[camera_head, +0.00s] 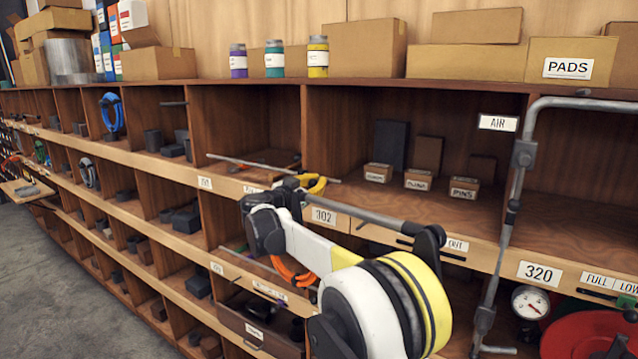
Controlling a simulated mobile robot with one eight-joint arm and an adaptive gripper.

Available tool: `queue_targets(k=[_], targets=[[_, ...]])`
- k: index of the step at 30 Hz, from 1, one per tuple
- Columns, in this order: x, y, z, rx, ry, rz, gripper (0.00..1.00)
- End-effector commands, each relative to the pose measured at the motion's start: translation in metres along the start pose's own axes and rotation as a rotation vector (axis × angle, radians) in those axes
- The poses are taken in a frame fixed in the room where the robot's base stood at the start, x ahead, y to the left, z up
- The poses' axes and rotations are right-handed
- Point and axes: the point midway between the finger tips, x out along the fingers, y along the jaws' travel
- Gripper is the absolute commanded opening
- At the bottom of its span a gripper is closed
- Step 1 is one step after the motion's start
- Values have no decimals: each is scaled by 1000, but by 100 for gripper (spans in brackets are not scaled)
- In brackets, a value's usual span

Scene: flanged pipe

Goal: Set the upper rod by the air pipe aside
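A thin grey rod (250,163) runs nearly level in front of the shelf openings and crosses a wooden divider. My gripper (290,184) is dark and small in view, right at the middle of this rod, which shows on both sides of it. The fingers are too small and overlapped to tell whether they are closed on the rod. The grey air pipe (515,175) bends down in front of the shelves at the right, with dark fittings along it, beside the AIR label (498,122). My arm hides the lower shelf area left of the pipe.
A yellow coil (318,185) lies just behind my gripper. Small labelled boxes (418,179) stand in the bay left of the pipe. A pressure gauge (530,302) and a red round part (588,336) sit low at the right. The bay floor (430,207) has bare room.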

Motion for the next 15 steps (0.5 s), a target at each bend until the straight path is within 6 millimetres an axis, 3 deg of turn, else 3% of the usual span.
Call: queue_targets(k=[1,3,11,15], targets=[[0,0,-1,-1,1,0,20],[0,0,-1,-1,1,1,37],[0,0,0,0,0,0,37],[-10,0,0,0,0,-1,37]])
